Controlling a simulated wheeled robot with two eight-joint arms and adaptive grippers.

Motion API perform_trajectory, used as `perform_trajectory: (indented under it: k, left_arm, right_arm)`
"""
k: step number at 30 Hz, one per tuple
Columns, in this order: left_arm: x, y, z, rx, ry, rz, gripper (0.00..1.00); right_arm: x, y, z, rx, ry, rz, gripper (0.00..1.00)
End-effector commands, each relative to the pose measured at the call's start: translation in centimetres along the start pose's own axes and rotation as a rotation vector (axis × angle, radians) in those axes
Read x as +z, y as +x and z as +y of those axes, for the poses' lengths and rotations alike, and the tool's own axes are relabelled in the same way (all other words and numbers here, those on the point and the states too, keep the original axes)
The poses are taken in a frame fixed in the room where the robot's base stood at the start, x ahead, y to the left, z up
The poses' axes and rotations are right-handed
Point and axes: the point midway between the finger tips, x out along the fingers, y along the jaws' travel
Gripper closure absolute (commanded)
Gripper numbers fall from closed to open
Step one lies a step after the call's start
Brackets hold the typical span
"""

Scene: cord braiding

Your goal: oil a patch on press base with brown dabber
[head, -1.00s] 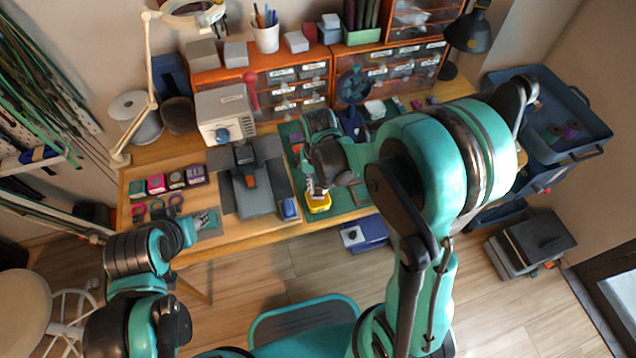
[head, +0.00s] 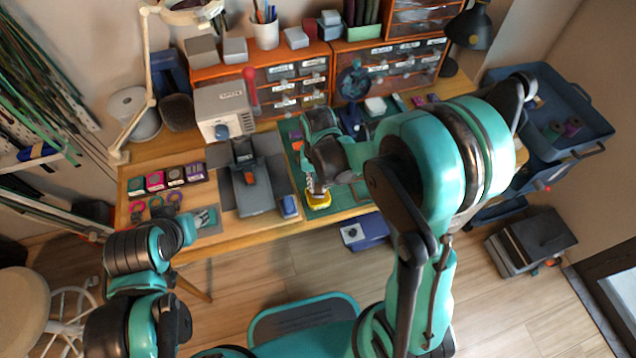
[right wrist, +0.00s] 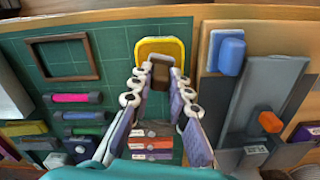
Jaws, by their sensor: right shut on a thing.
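My right gripper (head: 318,191) points down at the front edge of the green mat. It is shut on the brown dabber (right wrist: 160,70), which shows between the fingertips in the right wrist view. The dabber's lower end is over or in the yellow dish (head: 319,202); I cannot tell whether it touches. The yellow dish also shows in the right wrist view (right wrist: 176,46). The grey press base (head: 256,200) lies left of the dish, with an orange part on it. My left gripper (head: 190,229) is at the table's front left; its fingers do not show clearly.
A blue block (head: 289,206) sits between the press base and the dish. An empty brown frame (right wrist: 63,56) and several coloured rolls lie on the green mat (right wrist: 112,45). A white machine (head: 224,110) and orange drawers (head: 285,85) stand behind.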

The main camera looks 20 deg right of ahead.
Motion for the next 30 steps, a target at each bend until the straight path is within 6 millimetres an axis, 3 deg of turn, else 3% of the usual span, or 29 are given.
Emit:
perform_trajectory:
  k: [30]
  left_arm:
    - [0.44,0.62,0.0,0.0,0.0,0.0,0.6]
  right_arm:
    - [0.0,0.86,0.0,0.0,0.0,0.0,1.0]
